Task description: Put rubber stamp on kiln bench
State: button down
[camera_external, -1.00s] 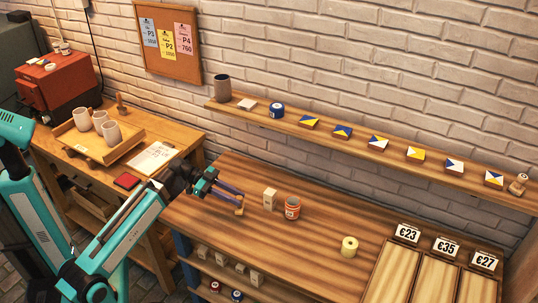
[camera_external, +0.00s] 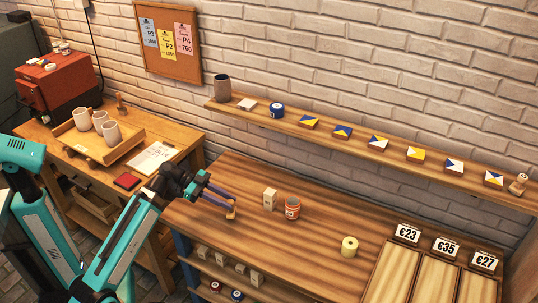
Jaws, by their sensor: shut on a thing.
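My gripper (camera_external: 232,206) is over the left end of the wooden worktable, with its blue fingers pointing right. It is shut on a small tan wooden thing, which looks like the rubber stamp (camera_external: 231,214); the fingers hide part of it. I cannot tell whether it touches the tabletop. The kiln bench (camera_external: 74,162) is the wooden table at the left, with the red kiln (camera_external: 60,84) on it. My gripper is to the right of this bench, apart from it.
The kiln bench holds a wooden tray (camera_external: 83,143) with grey cups, a clipboard (camera_external: 153,157), a dark red pad (camera_external: 127,181) and a wooden upright piece (camera_external: 119,102). A pale block (camera_external: 270,199), an orange can (camera_external: 292,209) and a yellow roll (camera_external: 349,246) stand on the worktable.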

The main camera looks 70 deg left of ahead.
jog(key=s+d+b, duration=0.2)
jog(key=s+b, duration=0.4)
jog(key=b, duration=0.1)
jog(key=shift+r, duration=0.25)
jog(key=shift+d, duration=0.1)
jog(key=shift+w+r, duration=0.1)
dwell(0.6)
